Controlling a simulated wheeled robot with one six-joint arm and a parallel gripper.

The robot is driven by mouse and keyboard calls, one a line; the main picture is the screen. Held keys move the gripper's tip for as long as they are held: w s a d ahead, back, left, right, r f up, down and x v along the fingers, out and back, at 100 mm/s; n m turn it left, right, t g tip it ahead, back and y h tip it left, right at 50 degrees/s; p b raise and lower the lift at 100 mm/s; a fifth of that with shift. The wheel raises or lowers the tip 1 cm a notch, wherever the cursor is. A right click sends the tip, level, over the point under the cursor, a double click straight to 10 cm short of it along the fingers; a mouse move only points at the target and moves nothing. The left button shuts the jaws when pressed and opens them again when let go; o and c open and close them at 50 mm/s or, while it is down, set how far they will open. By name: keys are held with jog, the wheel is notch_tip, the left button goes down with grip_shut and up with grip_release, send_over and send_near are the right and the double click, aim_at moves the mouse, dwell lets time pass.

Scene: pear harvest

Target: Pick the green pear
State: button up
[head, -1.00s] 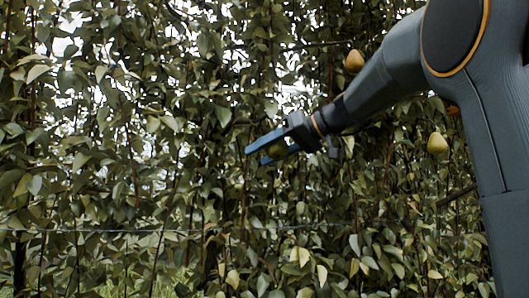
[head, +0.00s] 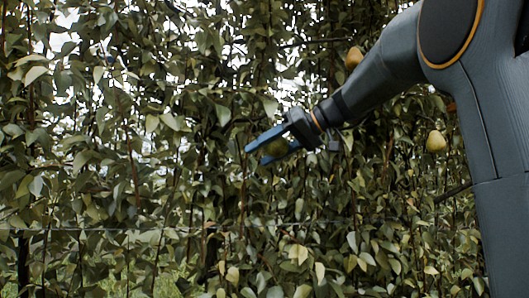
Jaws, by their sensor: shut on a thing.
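My gripper (head: 258,152) has blue fingers and is at the middle of the head view, in front of the leaf wall. It is shut on a green pear (head: 277,147), which shows between the two fingers. The fingers cover part of the pear. Whether its stem is still joined to a branch cannot be told.
A yellow-green pear (head: 436,142) hangs at the right beside my arm. Dense leaves fill the view. A thin wire (head: 150,229) runs across the lower part.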

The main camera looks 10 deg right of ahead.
aim_at(272, 150)
jog(key=shift+s+r+m+g+p, duration=0.25)
jog(key=shift+s+g+p, duration=0.35)
jog(key=shift+p, duration=1)
jog(key=shift+s+r+m+g+h, duration=0.15)
jog(key=shift+s+m+g+h, duration=0.25)
jog(key=shift+s+m+g, duration=0.1)
jog(key=shift+s+f+b, duration=0.25)
jog(key=shift+s+b, duration=0.55)
jog(key=shift+s, duration=0.45)
jog(key=shift+s+f+b, duration=0.25)
jog(key=shift+s+b, duration=0.55)
jog(key=shift+s, duration=0.4)
jog(key=shift+b, duration=0.4)
